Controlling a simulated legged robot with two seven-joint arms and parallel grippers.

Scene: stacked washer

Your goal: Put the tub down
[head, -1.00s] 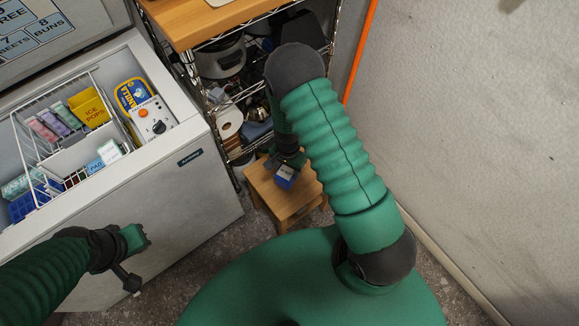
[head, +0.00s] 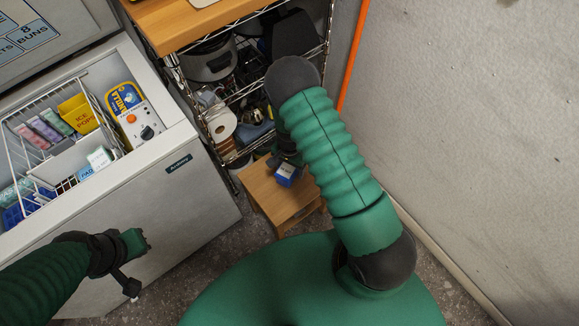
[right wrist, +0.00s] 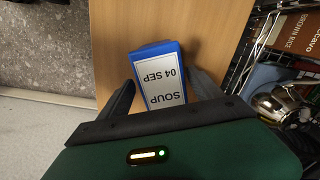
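The tub (right wrist: 163,80) is a small blue box with a white label reading "SOUP 04 SEP". In the head view the tub (head: 287,174) shows at the wooden stool's top (head: 275,200). In the head view my right gripper (head: 286,160) is partly hidden behind my right arm. Whether the tub's underside touches the stool cannot be told. My left gripper (head: 135,262) is in front of the freezer, away from the tub; its finger opening is unclear.
An open chest freezer (head: 170,215) with baskets of packs stands left. A wire rack (head: 228,150) with pots and a paper roll stands behind the stool and close beside my right gripper. A grey wall (head: 480,130) is at right. The stool's near part is bare.

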